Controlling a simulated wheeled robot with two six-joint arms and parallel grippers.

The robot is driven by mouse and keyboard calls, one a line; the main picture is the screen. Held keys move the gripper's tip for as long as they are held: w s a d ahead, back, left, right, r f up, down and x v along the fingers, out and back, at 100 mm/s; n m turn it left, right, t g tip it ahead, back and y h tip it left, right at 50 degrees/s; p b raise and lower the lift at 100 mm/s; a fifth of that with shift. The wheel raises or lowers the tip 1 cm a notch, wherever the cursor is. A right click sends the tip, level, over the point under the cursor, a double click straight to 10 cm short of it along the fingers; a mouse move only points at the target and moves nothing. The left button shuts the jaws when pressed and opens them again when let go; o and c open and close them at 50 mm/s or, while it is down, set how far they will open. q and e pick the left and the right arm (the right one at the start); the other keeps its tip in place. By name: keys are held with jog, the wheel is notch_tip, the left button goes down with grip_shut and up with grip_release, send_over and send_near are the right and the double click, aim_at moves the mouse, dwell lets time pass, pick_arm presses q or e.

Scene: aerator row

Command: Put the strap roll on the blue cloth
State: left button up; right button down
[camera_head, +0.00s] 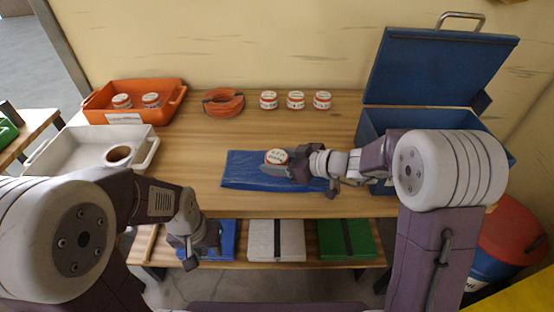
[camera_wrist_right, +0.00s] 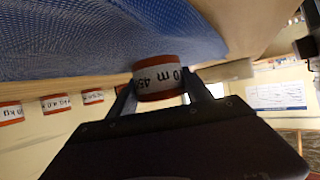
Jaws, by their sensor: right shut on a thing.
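The strap roll (camera_head: 277,157), short and round with a white printed label and red-orange edges, is between the fingers of my right gripper (camera_head: 291,164). In the right wrist view the roll (camera_wrist_right: 158,77) sits between both fingers, close to the blue cloth (camera_wrist_right: 90,40); I cannot tell whether it touches. In the head view the blue cloth (camera_head: 240,172) lies flat near the table's front edge, with the roll over its middle and my right gripper covering part of it. My left gripper (camera_head: 196,248) hangs low before the front edge, away from the cloth; its finger opening is unclear.
Three similar rolls (camera_head: 296,100) stand at the back beside an orange coil (camera_head: 223,103). An orange tray (camera_head: 174,104) holds two more. A white tray (camera_head: 60,152) holds a brownish ring (camera_head: 118,155). A blue open-lidded box (camera_head: 371,127) stands right. Folded bundles (camera_head: 277,241) lie on the lower shelf.

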jog(key=c, duration=0.7)
grip_release()
jog(key=shift+s+f, duration=0.1)
jog(key=shift+f, duration=0.2)
jog(key=shift+o, duration=1.2)
jog(key=shift+w, duration=0.2)
jog(key=shift+r, duration=0.1)
jog(key=shift+r, duration=0.1)
jog(key=shift+r+p, duration=0.2)
jog(key=shift+p, duration=0.2)
jog(key=r+p, duration=0.1)
jog(key=p, duration=0.2)
jog(key=shift+r, duration=0.4)
jog(key=shift+s+d+b, duration=0.35)
jog(key=shift+d+b, duration=0.2)
jog(key=shift+d, duration=0.15)
jog(key=v, duration=1)
jog(key=shift+s, duration=0.15)
